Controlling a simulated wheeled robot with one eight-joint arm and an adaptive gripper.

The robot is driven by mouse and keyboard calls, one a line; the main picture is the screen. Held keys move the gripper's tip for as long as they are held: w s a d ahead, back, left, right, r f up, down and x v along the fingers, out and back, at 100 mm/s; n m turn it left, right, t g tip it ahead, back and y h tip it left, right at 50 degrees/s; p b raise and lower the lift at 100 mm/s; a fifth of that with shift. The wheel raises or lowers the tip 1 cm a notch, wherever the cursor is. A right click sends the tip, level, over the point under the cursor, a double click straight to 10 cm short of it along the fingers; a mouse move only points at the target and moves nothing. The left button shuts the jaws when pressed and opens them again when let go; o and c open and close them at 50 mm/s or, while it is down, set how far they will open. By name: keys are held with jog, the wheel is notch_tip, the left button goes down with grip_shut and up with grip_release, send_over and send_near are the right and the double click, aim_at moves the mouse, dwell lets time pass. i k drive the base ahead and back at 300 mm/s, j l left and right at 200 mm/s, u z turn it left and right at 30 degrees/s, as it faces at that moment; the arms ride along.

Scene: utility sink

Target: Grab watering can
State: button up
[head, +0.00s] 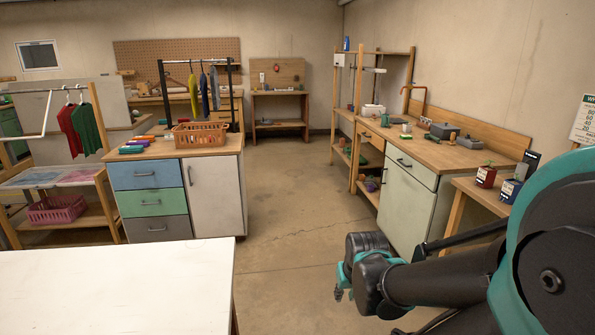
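I cannot make out a watering can for sure. A small dark green item (385,119) stands at the back left of the right-hand wooden counter, too small to identify. My arm reaches in from the lower right. My gripper (340,292) hangs at its end, above the floor and right of the white table, far from the counter items. Its fingers are small and partly hidden by the wrist, so I cannot tell whether they are open. No object shows in them.
A white table (110,285) fills the lower left. The right-hand counter (435,153) holds grey boxes (445,131). A drawer cabinet (150,202) with an orange basket (200,134) stands left. A shelf (340,115) stands behind the counter. The concrete floor (290,220) between is clear.

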aim_at(386, 118)
jog(key=i, duration=0.95)
jog(key=i+z, duration=0.1)
jog(key=i, duration=0.8)
jog(key=i+j, duration=0.15)
jog(key=i, duration=0.8)
jog(key=i+j+z, duration=0.1)
jog(key=i, duration=0.85)
